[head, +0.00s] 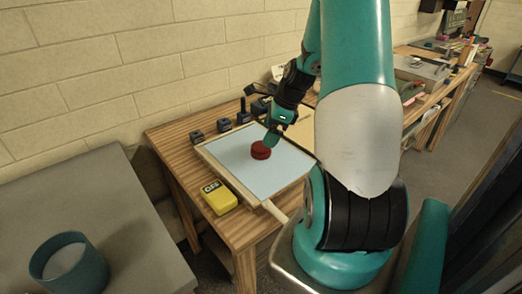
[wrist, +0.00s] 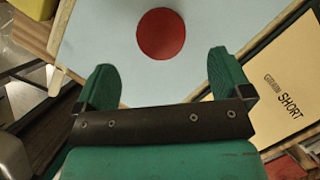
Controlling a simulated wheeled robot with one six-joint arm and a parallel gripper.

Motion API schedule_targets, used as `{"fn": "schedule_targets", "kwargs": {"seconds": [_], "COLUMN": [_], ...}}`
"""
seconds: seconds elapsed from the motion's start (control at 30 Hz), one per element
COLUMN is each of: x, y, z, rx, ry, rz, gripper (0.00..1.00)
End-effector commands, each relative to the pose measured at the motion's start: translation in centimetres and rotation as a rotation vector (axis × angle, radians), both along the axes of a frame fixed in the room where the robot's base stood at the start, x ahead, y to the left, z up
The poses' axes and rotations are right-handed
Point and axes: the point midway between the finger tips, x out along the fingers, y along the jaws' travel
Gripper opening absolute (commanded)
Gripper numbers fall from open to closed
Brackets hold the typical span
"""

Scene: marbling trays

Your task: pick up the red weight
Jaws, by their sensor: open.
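The red weight (head: 261,150) is a short round disc lying on the pale blue sheet in a shallow wood-rimmed tray (head: 229,184). In the wrist view the red weight (wrist: 161,34) shows as a full red circle at the top middle, ahead of the fingers and between their lines. My gripper (head: 270,138) is close to the weight in the head view, and its tip overlaps the weight's upper right there. In the wrist view my gripper (wrist: 160,75) has its two green fingers wide apart with nothing between them.
A yellow box (head: 219,197) sits by the tray's near left edge. Several small dark blocks (head: 224,125) stand along the table's back. A tan board marked SHORT (wrist: 285,88) lies right of the tray. A teal cup (head: 68,265) stands on a grey surface at left.

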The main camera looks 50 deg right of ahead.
Motion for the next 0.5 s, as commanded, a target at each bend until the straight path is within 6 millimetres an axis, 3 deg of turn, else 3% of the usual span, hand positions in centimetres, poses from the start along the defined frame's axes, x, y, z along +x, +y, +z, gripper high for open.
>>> {"fn": "schedule_targets", "kwargs": {"seconds": [0.23, 0.5], "x": [0.6, 1.9], "y": [0.5, 1.2], "z": [-1.8, -5.3], "rx": [0.001, 0.001], "ry": [0.002, 0.002], "rz": [0.002, 0.003], "gripper": [0.97, 0.97]}}
